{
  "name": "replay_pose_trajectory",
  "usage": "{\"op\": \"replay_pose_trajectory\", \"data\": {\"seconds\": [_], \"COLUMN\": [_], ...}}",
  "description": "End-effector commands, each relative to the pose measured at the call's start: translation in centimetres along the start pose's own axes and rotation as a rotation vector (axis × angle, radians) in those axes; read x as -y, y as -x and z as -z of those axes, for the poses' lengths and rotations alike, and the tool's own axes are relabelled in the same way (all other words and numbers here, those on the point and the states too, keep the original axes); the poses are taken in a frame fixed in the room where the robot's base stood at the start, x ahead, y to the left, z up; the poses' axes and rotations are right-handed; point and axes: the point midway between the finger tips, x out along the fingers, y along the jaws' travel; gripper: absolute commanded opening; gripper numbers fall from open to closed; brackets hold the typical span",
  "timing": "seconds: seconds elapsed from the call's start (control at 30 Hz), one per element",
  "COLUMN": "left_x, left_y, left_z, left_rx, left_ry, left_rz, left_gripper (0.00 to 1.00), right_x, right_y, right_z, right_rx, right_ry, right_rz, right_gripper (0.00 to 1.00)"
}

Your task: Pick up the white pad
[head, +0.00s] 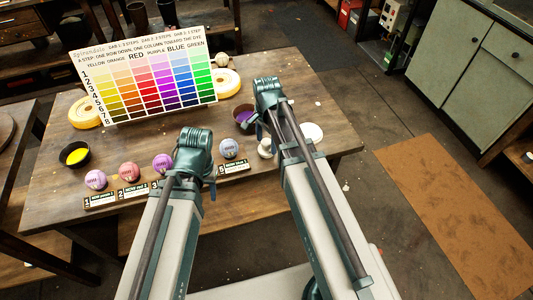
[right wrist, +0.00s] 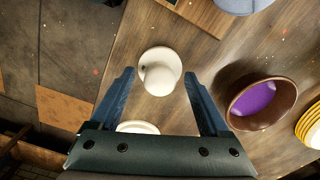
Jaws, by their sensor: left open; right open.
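The white pad (right wrist: 160,70) is a small round thing with a pale rounded top on a round white base. In the head view the white pad (head: 265,152) is partly hidden behind my right arm. My right gripper (head: 257,130) is open above that part of the table. In the right wrist view its two fingers (right wrist: 159,72) stand apart, one on each side of the pad in the picture, with nothing held. My left gripper (head: 209,188) is over the front of the table near the balls; its fingers are mostly hidden by its wrist.
A white disc (head: 312,132) lies right of the pad. A bowl of purple dye (head: 243,117) and a blue-grey ball (head: 231,148) are to its left. Several coloured balls, a yellow-dye bowl (head: 75,154) and a colour chart (head: 150,75) also stand on the table (head: 335,115).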

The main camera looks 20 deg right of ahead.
Motion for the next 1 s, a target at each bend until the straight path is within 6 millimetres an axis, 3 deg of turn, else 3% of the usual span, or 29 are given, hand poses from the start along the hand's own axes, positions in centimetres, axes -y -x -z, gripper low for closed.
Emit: {"op": "replay_pose_trajectory", "data": {"seconds": [0.27,0.73,1.0], "left_x": [-0.04,-0.04,-0.04], "left_y": [-0.44,-0.44,-0.41], "left_z": [0.03,0.03,0.03], "left_rx": [0.0,0.0,0.0], "left_ry": [0.0,0.0,0.0], "left_rz": [0.0,0.0,0.0], "left_gripper": [0.5,0.5,0.5], "right_x": [0.01,0.01,0.0], "right_y": [-0.44,-0.44,-0.42], "right_z": [-0.02,-0.02,-0.01], "right_rx": [0.0,0.0,0.0], "right_ry": [0.0,0.0,0.0], "right_rz": [0.0,0.0,0.0], "right_gripper": [0.8,0.0,0.0]}}
